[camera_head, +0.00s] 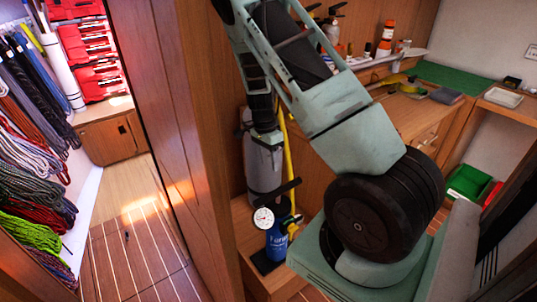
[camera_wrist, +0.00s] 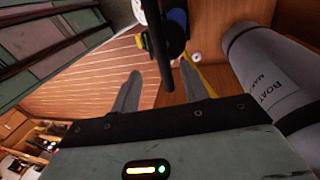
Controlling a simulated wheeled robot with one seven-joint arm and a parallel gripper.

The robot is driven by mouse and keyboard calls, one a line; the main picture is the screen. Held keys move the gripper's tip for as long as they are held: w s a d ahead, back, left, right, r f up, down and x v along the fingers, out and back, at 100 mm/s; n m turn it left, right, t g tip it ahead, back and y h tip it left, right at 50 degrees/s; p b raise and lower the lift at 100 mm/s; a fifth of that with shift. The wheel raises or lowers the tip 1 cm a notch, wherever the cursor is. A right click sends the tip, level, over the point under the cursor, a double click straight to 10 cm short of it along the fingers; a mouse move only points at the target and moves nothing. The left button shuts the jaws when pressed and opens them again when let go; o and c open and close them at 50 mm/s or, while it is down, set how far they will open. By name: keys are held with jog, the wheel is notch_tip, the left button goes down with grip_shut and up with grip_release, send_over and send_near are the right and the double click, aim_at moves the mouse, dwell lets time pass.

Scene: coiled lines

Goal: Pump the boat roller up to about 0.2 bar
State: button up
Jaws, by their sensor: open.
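The grey boat roller (camera_head: 264,168) stands upright against the wood panel in the head view. Its lettered side lies at the right of the wrist view (camera_wrist: 268,72). The blue hand pump (camera_head: 277,243) stands in front of it, with a white round gauge (camera_head: 263,218) and a black crossbar handle (camera_head: 277,193). A yellow hose (camera_head: 288,165) rises from beside the pump. In the wrist view my gripper (camera_wrist: 160,67) is open, with the black handle (camera_wrist: 158,40) showing between its fingers; contact cannot be told. The gauge reading is too small to read.
A wood partition (camera_head: 165,120) stands left of the pump. A wooden counter (camera_head: 412,115) with bottles and tools is behind my arm. A green bin (camera_head: 467,182) sits at the right.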

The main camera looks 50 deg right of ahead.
jog(key=shift+w+d+r, duration=0.1)
jog(key=shift+w+r, duration=0.05)
jog(key=shift+r, duration=0.6)
jog(key=shift+w+r, duration=0.15)
jog(key=shift+r, duration=0.6)
